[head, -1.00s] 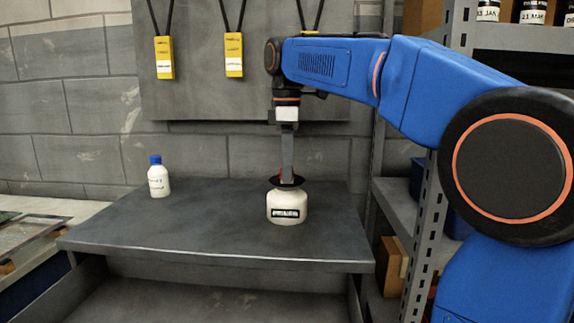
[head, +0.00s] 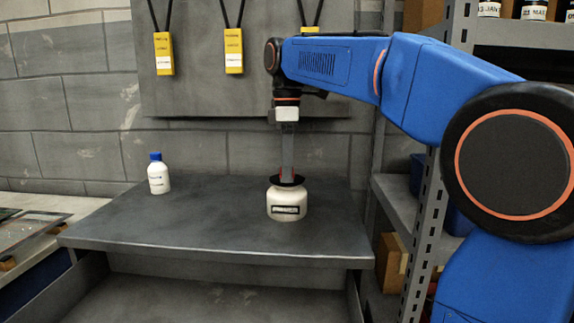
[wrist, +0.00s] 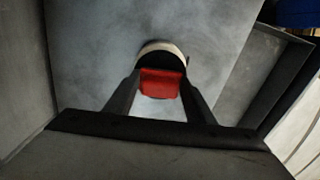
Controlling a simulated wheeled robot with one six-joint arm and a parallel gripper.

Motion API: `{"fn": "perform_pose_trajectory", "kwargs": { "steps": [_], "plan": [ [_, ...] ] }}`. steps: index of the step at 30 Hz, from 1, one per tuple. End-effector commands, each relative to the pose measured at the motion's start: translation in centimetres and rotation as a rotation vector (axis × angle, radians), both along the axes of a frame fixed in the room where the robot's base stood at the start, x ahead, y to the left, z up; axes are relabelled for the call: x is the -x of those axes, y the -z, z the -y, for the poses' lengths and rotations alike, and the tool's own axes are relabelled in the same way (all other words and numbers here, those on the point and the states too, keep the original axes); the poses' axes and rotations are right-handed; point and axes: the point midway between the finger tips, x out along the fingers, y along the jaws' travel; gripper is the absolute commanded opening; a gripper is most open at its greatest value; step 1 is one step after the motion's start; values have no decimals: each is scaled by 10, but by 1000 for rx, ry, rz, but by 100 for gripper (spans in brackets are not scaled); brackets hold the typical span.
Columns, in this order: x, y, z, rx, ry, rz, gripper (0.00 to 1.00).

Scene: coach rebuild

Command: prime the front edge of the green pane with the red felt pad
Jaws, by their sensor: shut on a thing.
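My gripper (head: 287,172) points straight down at the mouth of a white jar (head: 287,205) with a dark, wide rim and a label. In the wrist view the red felt pad (wrist: 160,83) sits between the two fingers, which are shut on it. The pad is at the jar's dark mouth; I cannot tell how deep it reaches or whether it touches anything inside. Flat sheets (head: 25,230) lie on a pale bench at the left edge of the head view, cut off by the frame. I cannot tell which is the green pane.
The jar stands on a dark grey bench (head: 200,235). A white bottle with a blue cap (head: 158,178) stands at its back left, with clear room between. A grey shelf rack (head: 432,170) rises on the right. Yellow tags (head: 233,52) hang on the panel behind.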

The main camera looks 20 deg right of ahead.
Motion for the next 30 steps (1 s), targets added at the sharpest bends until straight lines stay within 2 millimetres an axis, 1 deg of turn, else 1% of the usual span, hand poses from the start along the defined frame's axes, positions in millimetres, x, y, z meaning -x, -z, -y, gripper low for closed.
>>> {"fn": "perform_pose_trajectory", "kwargs": {
  "steps": [11, 30],
  "plan": [
    [0, -1, 0, 0, 0, 0, 31],
    [-1, -41, 0, 0, 0, 1, 31]
  ]
}}
